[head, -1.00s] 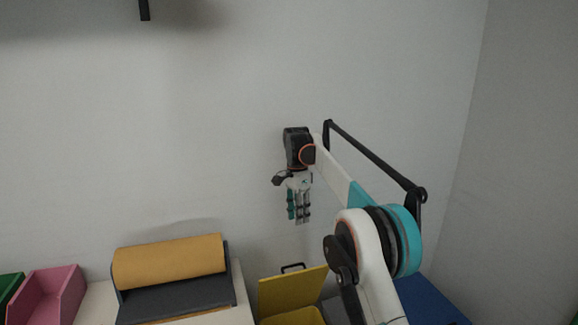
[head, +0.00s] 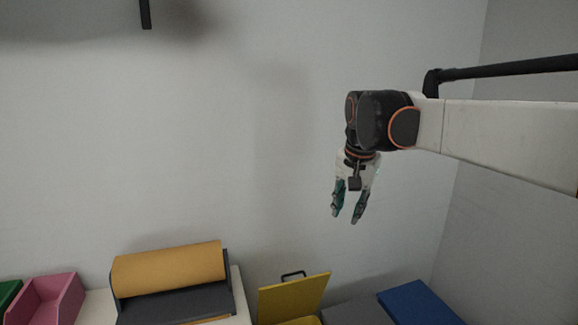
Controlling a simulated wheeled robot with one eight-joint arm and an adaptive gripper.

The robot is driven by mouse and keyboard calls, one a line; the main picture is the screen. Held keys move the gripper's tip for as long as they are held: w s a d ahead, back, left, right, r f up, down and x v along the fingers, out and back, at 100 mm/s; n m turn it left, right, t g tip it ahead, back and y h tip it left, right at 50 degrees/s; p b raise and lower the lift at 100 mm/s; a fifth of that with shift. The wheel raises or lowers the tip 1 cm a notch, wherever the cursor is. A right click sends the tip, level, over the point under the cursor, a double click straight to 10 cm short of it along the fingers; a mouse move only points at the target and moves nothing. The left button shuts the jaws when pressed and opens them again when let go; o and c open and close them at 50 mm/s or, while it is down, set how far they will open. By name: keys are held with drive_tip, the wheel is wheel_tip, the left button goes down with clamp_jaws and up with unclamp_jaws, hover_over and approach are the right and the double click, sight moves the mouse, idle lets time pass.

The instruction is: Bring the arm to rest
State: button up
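My gripper (head: 346,214) hangs in the air right of centre in the head view, fingers pointing down. Its two fingers stand apart with a gap between them, and nothing is held. My arm (head: 500,140) reaches in from the right edge, with its black wrist joint above the gripper. The gripper is above the yellow box and the blue lid and touches nothing.
A yellow box with a raised lid (head: 293,297) stands below. A blue flat surface (head: 418,303) is to its right. A dark case with a mustard lid (head: 168,268), a pink bin (head: 48,300) and a green bin (head: 7,292) are at left. Walls stand behind and right.

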drive_tip(key=s+d+f+n+t, duration=0.1)
drive_tip(key=s+f, duration=0.3)
drive_tip(key=s, duration=0.5)
drive_tip(key=s+d+f+n+t, duration=0.1)
drive_tip(key=s+d+f+n, duration=0.2)
drive_tip(key=s, duration=0.6)
drive_tip(key=s+d+f+n+t, duration=0.2)
drive_tip(key=s+f, duration=0.3)
drive_tip(key=s, duration=0.4)
